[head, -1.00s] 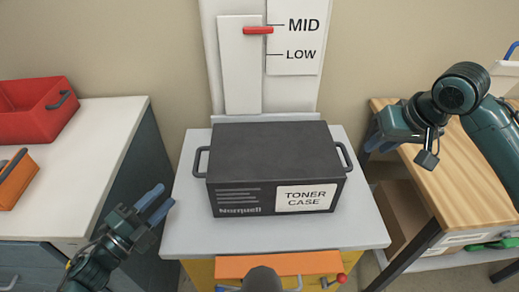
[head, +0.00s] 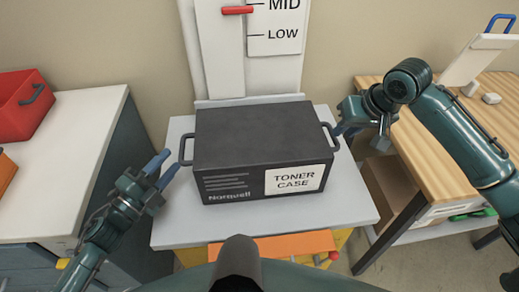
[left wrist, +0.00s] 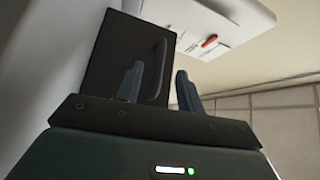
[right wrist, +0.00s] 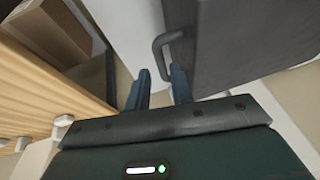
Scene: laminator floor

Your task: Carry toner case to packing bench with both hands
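The dark grey toner case (head: 255,140) stands upright on a light grey lift platform (head: 350,210), with a handle on each side. My left gripper (head: 160,168) is open and empty, just short of the left handle (head: 184,150). In the left wrist view the left handle (left wrist: 159,70) shows beyond the open fingers (left wrist: 160,88). My right gripper (head: 341,128) is close beside the right handle (head: 331,137). In the right wrist view its fingers (right wrist: 160,88) are apart, with the right handle (right wrist: 160,55) just ahead of them. Neither gripper holds a handle.
A white-topped cabinet (head: 70,170) with a red bin (head: 22,100) stands at left. A wooden bench (head: 440,140) stands at right, with a cardboard box (head: 388,190) below. A post with a red pointer (head: 237,10) and height marks rises behind the case.

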